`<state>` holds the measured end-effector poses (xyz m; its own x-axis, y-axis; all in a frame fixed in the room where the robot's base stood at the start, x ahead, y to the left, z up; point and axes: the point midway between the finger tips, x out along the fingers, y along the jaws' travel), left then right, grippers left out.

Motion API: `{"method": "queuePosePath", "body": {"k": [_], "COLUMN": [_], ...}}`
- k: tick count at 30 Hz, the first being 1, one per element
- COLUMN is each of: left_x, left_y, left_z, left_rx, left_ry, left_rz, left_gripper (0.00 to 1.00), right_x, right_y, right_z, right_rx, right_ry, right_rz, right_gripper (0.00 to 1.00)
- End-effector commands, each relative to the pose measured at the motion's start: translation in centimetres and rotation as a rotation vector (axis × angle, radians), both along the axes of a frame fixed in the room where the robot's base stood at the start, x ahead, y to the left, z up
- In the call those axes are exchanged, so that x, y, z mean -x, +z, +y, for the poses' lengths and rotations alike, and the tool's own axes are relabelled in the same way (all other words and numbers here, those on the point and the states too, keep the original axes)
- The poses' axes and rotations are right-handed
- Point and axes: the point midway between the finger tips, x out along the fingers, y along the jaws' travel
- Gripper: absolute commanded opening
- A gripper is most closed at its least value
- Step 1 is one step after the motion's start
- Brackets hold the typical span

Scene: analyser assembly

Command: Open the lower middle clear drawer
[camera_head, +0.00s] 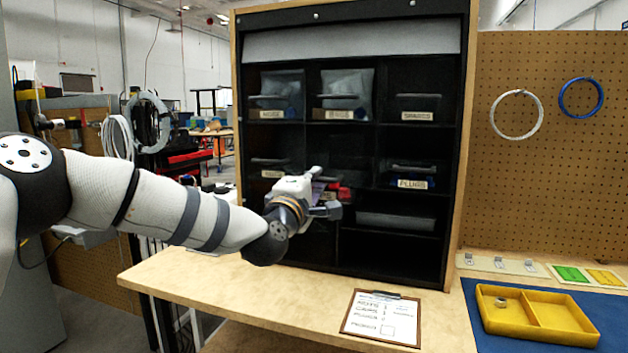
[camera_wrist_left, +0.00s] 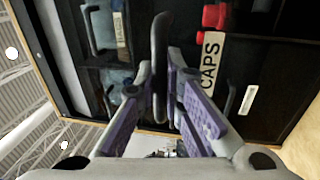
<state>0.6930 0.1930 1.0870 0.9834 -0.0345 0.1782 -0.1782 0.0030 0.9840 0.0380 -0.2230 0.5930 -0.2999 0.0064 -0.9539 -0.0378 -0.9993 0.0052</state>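The lower middle clear drawer, with red caps in it (camera_head: 343,193), sits in the middle column of the black cabinet. My left gripper (camera_head: 322,192) is at its front and hides much of it. In the left wrist view, the drawer's dark bar handle (camera_wrist_left: 161,50) lies between the two purple-padded fingers of my left gripper (camera_wrist_left: 161,85). The fingertips are close in on both sides of the handle and look shut on it. The CAPS label (camera_wrist_left: 211,62) shows beside the fingers. The drawer looks pushed in, though my gripper hides part of its front. My right gripper is not in view.
Other clear drawers surround it, including the PLUGS drawer (camera_head: 412,175) at right and the BINGS-like labelled one (camera_head: 345,90) above. A clipboard (camera_head: 382,316) lies on the wooden bench. A yellow tray (camera_head: 536,315) stands on a blue mat at right. The bench before the cabinet is mostly clear.

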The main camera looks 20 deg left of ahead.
Motion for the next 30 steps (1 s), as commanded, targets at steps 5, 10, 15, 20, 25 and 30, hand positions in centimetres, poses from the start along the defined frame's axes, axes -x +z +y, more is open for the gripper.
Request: {"method": "queuePosePath", "body": {"k": [5,10,15,20,25,30], "left_x": [0.0,0.0,0.9,4.8,9.1,11.4], "left_y": [0.1,0.0,-0.2,-0.9,-1.6,-2.0], "left_z": [0.0,0.0,0.1,0.2,0.4,0.4], "left_rx": [0.000,0.000,0.000,0.002,0.002,0.001], "left_ry": [0.001,0.001,0.000,-0.001,0.001,0.001], "left_rz": [-0.002,-0.001,0.001,0.002,0.000,-0.001], "left_gripper": [0.30,0.30,0.30,0.30,0.30,0.30], "right_x": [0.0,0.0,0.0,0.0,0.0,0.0], "right_y": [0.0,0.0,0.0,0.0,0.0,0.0], "right_z": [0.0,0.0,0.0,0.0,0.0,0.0], "right_rx": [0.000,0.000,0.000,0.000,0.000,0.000], "right_ry": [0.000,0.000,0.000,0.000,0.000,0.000], "right_rz": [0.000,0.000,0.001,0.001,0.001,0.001], "right_gripper": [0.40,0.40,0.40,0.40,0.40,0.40]}}
